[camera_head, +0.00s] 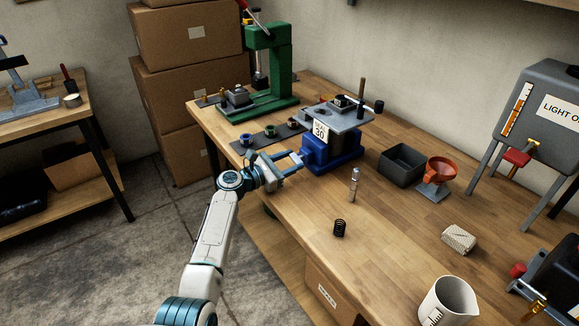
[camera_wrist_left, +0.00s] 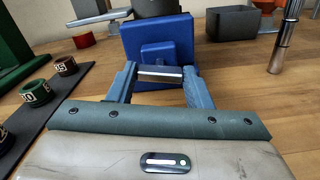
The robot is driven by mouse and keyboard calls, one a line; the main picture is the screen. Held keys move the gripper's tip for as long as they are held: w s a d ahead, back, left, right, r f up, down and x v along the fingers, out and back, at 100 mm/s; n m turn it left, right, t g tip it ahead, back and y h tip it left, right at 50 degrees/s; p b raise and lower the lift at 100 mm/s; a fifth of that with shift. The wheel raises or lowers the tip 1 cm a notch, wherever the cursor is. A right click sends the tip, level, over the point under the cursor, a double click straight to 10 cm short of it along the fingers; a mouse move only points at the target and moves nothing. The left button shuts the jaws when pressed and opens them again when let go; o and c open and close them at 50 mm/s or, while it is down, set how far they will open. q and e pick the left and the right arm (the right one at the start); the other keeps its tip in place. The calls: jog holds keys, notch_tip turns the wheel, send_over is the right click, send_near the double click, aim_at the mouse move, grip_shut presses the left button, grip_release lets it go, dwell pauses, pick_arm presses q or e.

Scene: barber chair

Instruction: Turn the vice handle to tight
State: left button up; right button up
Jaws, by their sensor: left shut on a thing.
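The blue vice (camera_head: 333,153) stands at the left edge of the workbench, with a grey top plate and a white tag reading 30. Its blue body (camera_wrist_left: 158,42) fills the upper middle of the left wrist view. My left gripper (camera_head: 296,159) reaches the vice's near left side. In the left wrist view a short silver bar, seemingly the vice handle (camera_wrist_left: 160,74), lies crosswise between the two fingers, in front of the blue body. The gripper is shut on it. The fingers hide the bar's ends. My right gripper is not in view.
A dark bin (camera_head: 401,163), an orange funnel (camera_head: 440,170), a metal cylinder (camera_head: 355,184) and a black spring (camera_head: 339,228) are to the right and front.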

pick_arm(q)
jog(key=shift+f+m+b, duration=0.3)
jog(key=shift+m+b, duration=0.4)
jog(key=shift+m, duration=0.1)
jog(key=shift+m+b, duration=0.9)
jog(key=shift+r+m, duration=0.1)
jog(key=shift+m, duration=0.2)
jog(key=shift+b, duration=0.3)
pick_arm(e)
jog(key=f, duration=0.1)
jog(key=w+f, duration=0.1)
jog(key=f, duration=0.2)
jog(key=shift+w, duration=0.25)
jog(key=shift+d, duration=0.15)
pick_arm(q)
jog(key=shift+m, duration=0.3)
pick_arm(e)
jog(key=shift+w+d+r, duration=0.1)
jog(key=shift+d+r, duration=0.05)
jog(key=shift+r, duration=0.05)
